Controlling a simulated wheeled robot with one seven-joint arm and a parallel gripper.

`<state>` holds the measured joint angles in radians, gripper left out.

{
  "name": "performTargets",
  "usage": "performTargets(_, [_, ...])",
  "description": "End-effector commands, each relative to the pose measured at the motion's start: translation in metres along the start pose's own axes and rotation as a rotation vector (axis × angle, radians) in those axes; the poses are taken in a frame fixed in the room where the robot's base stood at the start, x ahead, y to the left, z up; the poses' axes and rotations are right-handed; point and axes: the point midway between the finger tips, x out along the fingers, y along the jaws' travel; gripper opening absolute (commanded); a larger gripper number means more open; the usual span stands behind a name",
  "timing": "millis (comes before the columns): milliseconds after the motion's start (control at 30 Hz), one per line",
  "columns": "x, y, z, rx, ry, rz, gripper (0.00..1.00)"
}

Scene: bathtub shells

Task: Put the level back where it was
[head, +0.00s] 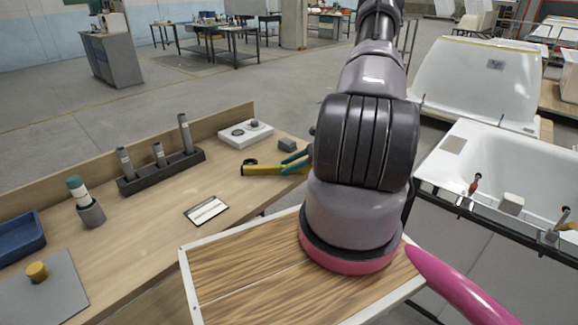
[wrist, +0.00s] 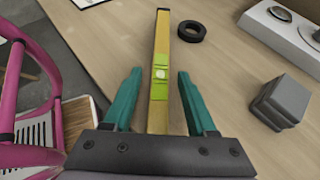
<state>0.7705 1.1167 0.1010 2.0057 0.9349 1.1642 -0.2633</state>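The level is a long yellow bar with a green vial section. It lies on the wooden workbench in the head view (head: 258,170), and in the wrist view the level (wrist: 161,50) runs lengthwise between my fingers. My gripper (wrist: 158,78) has two teal fingers spread apart, one on each side of the level, with visible gaps to it. In the head view my gripper (head: 297,160) is at the level's right end, partly hidden by my arm. The level's near end is hidden by the gripper's palm.
A black ring (wrist: 192,31) lies close beside the level's far end. A grey block (wrist: 279,101) and a white panel with knobs (head: 246,133) are nearby. A dark rack with grey cylinders (head: 160,172) stands left. A pale dark-edged card (head: 207,210) lies on bare bench.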

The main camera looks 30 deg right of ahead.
Motion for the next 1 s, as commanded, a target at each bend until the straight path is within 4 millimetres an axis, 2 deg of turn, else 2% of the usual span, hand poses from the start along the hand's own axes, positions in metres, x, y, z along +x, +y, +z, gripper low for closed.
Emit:
performTargets(133, [-0.002,0.000,0.003,-0.001,0.000,-0.001,0.57])
performTargets(267, [-0.018,-0.001,0.002,0.000,0.001,-0.003,0.57])
performTargets(500, [-0.071,-0.001,0.002,-0.001,0.002,-0.004,0.57])
performTargets(700, [-0.106,-0.001,0.002,-0.001,0.001,-0.003,0.57])
performTargets(833, [-0.117,0.000,0.003,-0.001,0.001,-0.001,0.57])
performTargets(1000, [-0.122,0.000,0.003,-0.001,0.001,0.001,0.57])
